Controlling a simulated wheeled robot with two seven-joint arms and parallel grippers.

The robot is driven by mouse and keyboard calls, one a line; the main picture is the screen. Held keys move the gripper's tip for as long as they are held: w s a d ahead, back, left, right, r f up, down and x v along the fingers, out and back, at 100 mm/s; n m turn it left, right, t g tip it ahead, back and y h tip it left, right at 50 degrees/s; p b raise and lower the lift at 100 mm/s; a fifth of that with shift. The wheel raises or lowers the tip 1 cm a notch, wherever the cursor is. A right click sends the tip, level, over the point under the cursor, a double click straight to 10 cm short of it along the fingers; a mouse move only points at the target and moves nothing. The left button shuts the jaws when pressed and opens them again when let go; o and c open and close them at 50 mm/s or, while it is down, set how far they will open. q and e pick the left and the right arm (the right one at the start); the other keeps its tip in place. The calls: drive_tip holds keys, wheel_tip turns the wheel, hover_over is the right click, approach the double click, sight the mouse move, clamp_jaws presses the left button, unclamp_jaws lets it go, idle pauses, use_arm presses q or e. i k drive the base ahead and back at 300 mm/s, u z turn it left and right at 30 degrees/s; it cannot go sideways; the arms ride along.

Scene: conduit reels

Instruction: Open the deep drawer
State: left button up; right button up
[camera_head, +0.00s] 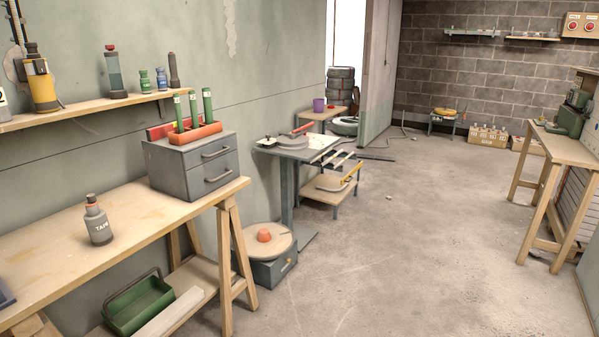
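A grey cabinet (170,165) with two drawers stands at the right end of the wooden workbench (130,222). Its upper drawer (200,157) and lower drawer (203,188) each have a bar handle, and both look shut. The two fronts look much alike in height, so I cannot tell for certain which one is the deep drawer. Neither of my grippers is in view.
A red rack (198,134) with green tubes sits on the cabinet. A grey box with a round disc (280,241) stands on the floor right of the bench. The central floor (400,250) is clear.

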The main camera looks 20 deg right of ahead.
sight(201, 180)
drive_tip(key=z, duration=0.7)
drive_tip(key=i, duration=1.35)
drive_tip(key=u, duration=0.25)
